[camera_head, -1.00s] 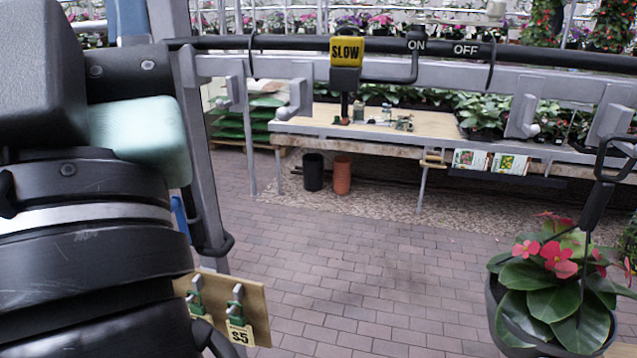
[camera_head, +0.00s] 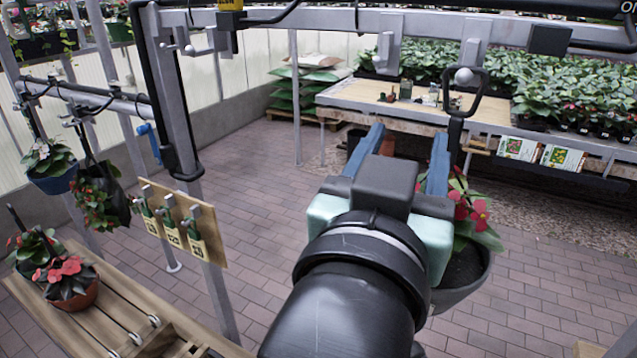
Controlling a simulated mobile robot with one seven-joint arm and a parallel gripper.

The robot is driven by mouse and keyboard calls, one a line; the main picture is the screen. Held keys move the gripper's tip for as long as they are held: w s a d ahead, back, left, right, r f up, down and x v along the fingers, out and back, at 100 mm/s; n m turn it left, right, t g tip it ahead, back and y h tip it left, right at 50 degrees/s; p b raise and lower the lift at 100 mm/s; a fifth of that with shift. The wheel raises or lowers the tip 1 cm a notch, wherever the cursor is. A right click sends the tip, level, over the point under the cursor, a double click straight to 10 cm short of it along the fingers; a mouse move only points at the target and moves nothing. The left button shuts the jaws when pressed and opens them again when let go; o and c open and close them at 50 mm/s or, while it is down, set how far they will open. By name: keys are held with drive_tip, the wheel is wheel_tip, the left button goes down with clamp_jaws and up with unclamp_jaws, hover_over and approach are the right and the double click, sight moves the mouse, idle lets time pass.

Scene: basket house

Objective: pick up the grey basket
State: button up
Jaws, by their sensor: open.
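The grey basket (camera_head: 466,283) hangs right of centre, with red flowers and green leaves in it. Its dark hanger (camera_head: 457,128) rises to a loop at a knob on the grey overhead rail. My gripper (camera_head: 407,155) has two blue fingers spread wide apart, with nothing seen held between them. It is in front of the basket and slightly left of the hanger. The right finger overlaps the hanger's lower part in the picture; I cannot tell whether they touch. My gripper and arm hide the basket's left side.
A grey rail (camera_head: 350,22) with hooks crosses the top. A post with a wooden tag board (camera_head: 182,222) stands left. A wooden bench (camera_head: 110,310) with potted flowers is at lower left. A plant table (camera_head: 350,93) stands behind. The brick floor between is mostly open.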

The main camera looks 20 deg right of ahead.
sight(453, 141)
drive_tip(key=w+d+p, duration=0.1)
drive_tip(key=w+d, duration=0.1)
drive_tip(key=d, duration=0.2)
drive_tip(key=w+d+f+g+p, duration=0.1)
drive_tip(key=d+p, duration=0.1)
drive_tip(key=d, duration=0.1)
drive_tip(key=w+d+f+m+g+p, duration=0.1)
drive_tip(key=w+d+p, duration=0.1)
drive_tip(key=d, duration=0.2)
drive_tip(key=shift+w+d+f+h, duration=0.15)
drive_tip(key=shift+w+d+h, duration=0.2)
drive_tip(key=shift+h, duration=0.05)
drive_tip(key=shift+w+d+f, duration=0.15)
drive_tip(key=shift+w+d, duration=0.15)
drive_tip(key=shift+w, duration=0.05)
clamp_jaws()
idle(0.5)
drive_tip(key=shift+r, duration=0.25)
